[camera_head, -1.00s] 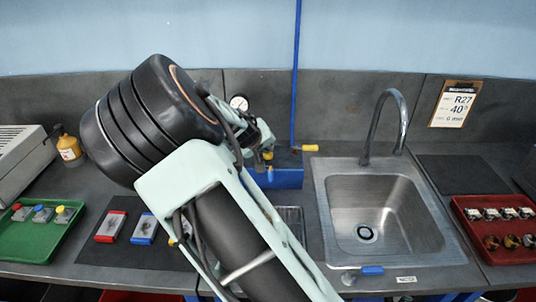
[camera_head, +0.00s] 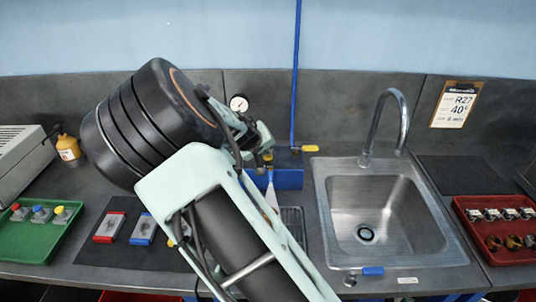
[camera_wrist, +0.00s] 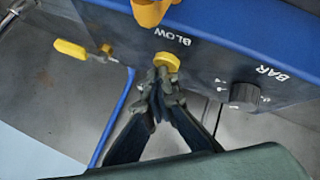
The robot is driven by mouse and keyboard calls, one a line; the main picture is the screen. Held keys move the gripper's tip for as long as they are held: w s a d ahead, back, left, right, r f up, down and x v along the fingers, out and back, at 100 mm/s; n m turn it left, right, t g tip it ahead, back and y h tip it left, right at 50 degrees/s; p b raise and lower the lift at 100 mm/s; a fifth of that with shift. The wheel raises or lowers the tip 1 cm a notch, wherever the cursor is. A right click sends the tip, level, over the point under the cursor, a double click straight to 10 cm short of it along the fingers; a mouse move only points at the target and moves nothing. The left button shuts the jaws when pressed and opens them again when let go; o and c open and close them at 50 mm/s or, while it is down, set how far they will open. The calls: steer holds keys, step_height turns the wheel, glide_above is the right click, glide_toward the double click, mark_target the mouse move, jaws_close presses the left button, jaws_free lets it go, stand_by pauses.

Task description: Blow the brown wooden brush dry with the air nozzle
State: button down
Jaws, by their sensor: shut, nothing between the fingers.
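My gripper (camera_wrist: 158,82) is shut with nothing in it. In the wrist view its fingertips are at a round yellow button (camera_wrist: 168,61) under the word BLOW, seemingly touching it. The button is on a blue box (camera_wrist: 225,30), which also shows in the head view (camera_head: 287,180). An orange-yellow part (camera_wrist: 150,10), perhaps the air nozzle, is cut off at the top of the wrist view. In the head view a pale streak (camera_head: 272,196) runs down below the box, beside my arm. I cannot make out the brown wooden brush; my arm hides part of the bench.
A sink (camera_head: 370,215) with a curved tap is to the right. A wire rack (camera_head: 295,222) lies before the box. A yellow-handled valve (camera_head: 308,148) and blue hose are behind. A green tray (camera_head: 30,245) is at left, a red tray (camera_head: 505,255) at right.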

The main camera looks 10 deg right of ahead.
steer(key=shift+r+p, duration=0.65)
steer(key=shift+r, duration=0.35)
steer(key=shift+r+p, duration=1.6)
steer(key=shift+r, duration=0.9)
